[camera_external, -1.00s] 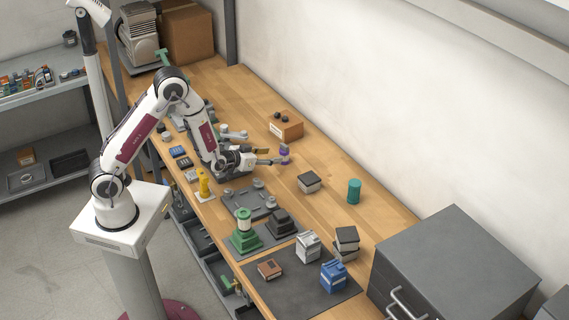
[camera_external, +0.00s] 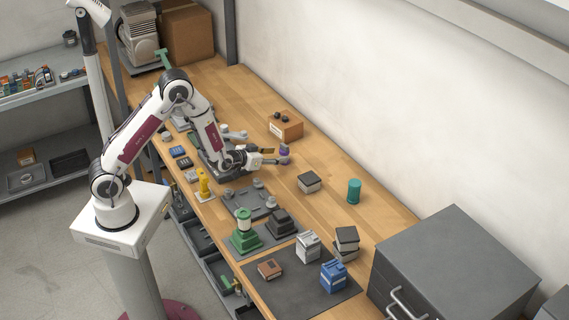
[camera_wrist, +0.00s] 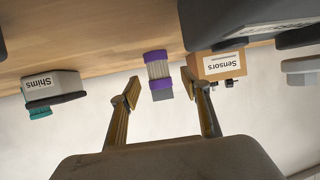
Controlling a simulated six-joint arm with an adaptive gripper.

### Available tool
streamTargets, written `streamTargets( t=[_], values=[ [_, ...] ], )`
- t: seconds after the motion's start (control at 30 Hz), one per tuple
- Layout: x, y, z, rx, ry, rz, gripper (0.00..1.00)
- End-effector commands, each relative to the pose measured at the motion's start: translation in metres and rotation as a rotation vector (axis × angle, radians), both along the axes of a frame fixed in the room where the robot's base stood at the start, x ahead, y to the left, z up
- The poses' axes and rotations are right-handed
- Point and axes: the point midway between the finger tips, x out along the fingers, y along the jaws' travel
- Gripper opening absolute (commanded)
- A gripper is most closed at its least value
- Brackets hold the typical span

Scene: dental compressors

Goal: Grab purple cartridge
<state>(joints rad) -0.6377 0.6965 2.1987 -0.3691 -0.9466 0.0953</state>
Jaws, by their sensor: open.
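The purple cartridge (camera_wrist: 158,70) has purple bands around a pale ribbed middle and a grey end. In the wrist view it stands on the wooden bench just beyond my gripper (camera_wrist: 162,84), roughly centred between the two open fingers. No contact with either finger shows. In the external view the purple cartridge (camera_external: 284,154) is at the tip of my gripper (camera_external: 275,156), which reaches toward it low over the bench; the fingers are small there and partly merge with the cartridge.
A wooden box labelled Sensors (camera_wrist: 222,66) is close to the right finger in the wrist view. A box labelled Shims (camera_wrist: 52,88) is at left. In the external view a teal cylinder (camera_external: 354,191) and a dark-topped box (camera_external: 309,182) stand to the right. Bare bench (camera_external: 335,165) lies between.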

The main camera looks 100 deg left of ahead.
Motion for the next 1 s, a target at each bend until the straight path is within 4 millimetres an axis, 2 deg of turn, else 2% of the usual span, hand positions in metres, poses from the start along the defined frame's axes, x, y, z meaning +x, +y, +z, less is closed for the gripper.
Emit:
streamTargets(
  t=[0.5, 1.0],
  values=[
    [0.025, 0.032, -0.015, -0.001, 0.0, 0.0, 0.46],
    [0.028, 0.036, -0.017, -0.001, 0.001, 0.0, 0.46]
  ],
)
